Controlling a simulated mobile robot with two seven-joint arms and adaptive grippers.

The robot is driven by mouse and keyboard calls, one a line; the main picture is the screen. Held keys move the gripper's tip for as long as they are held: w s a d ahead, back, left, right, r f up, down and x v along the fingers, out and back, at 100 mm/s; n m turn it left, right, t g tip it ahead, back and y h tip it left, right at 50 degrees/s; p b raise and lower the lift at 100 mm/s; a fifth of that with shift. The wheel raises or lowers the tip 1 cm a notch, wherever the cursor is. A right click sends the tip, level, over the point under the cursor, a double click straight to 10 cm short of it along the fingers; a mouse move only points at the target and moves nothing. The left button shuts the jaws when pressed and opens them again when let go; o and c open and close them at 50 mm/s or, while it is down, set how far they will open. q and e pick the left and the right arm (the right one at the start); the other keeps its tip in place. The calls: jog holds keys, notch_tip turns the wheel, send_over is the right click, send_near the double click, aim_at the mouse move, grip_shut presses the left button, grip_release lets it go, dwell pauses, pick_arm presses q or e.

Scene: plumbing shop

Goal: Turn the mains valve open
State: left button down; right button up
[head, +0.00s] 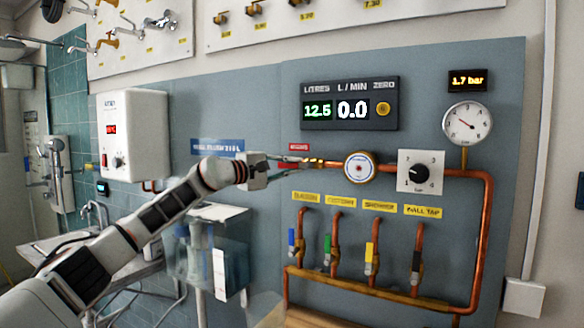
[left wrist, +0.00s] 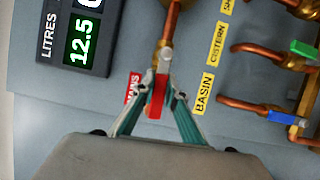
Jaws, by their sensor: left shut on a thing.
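The mains valve (left wrist: 165,58) sits at the end of a copper pipe beside a red label that reads MAINS in the left wrist view. Its red lever (left wrist: 157,97) appears roughly in line with the pipe there. My left gripper (left wrist: 157,88) is shut on the red lever, one finger on each side. In the head view my left gripper (head: 284,162) reaches the valve from the left and largely hides the lever. The display (head: 349,103) reads 12.5 litres and 0.0 L/min. My right gripper is not in view.
A round meter (head: 360,167) and a dial numbered 1 to 4 (head: 420,172) are right of the valve. A gauge (head: 467,123) stands above, with 1.7 bar (head: 468,79) shown. Several labelled tap valves hang below. A clear box (head: 205,262) stands below my left arm.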

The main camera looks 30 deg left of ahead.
pick_arm(q)
jog(key=c, duration=2)
grip_release()
jog(key=shift+d, duration=0.1)
jog(key=v, duration=1.2)
